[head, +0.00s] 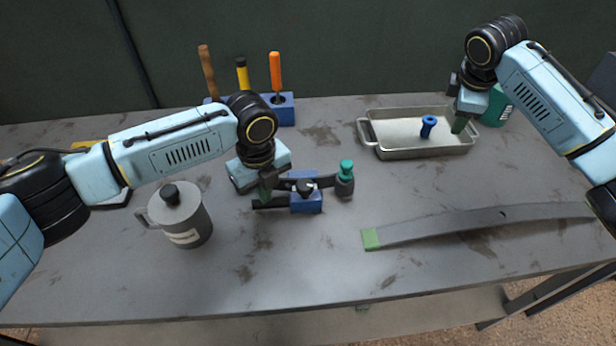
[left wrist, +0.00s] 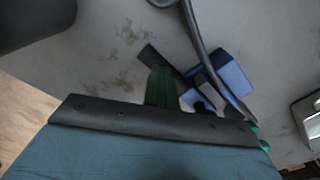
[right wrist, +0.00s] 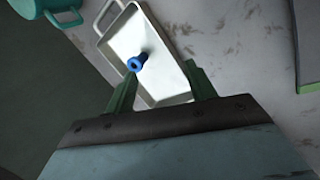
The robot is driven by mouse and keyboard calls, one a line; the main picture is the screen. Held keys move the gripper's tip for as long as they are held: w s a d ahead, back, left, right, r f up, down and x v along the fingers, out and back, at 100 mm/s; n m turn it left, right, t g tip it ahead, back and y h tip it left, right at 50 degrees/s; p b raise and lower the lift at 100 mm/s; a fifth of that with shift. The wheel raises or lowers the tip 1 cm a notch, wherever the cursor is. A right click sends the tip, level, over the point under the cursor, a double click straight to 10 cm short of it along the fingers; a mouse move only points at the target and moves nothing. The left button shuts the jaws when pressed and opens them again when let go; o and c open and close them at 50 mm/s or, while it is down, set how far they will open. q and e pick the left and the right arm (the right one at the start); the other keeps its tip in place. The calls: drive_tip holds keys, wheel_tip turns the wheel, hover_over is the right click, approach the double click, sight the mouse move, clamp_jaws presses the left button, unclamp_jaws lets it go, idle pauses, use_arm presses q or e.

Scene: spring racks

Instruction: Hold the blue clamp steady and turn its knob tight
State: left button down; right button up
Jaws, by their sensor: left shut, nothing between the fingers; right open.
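The metal tray (head: 387,152) holds a small blue flanged part (head: 428,127). A grey pot (head: 187,220) is at left, a long leaf spring (head: 450,224) at right, and a tool block (head: 284,110) behind. The front middle is clear.

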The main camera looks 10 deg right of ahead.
drive_tip(key=s+a+n+g+y, duration=0.2)
drive_tip(key=a+n+y, duration=0.2)
drive_tip(key=a, duration=1.1)
drive_tip(key=n+g+y, duration=0.2)
drive_tip(key=n+g, duration=0.1)
drive_tip(key=n, duration=0.2)
approach(306, 185)
drive_tip(key=x, duration=0.8)
drive_tip(key=shift+a+f, duration=0.1)
drive_tip(key=shift+f, duration=0.25)
drive_tip(key=c, duration=1)
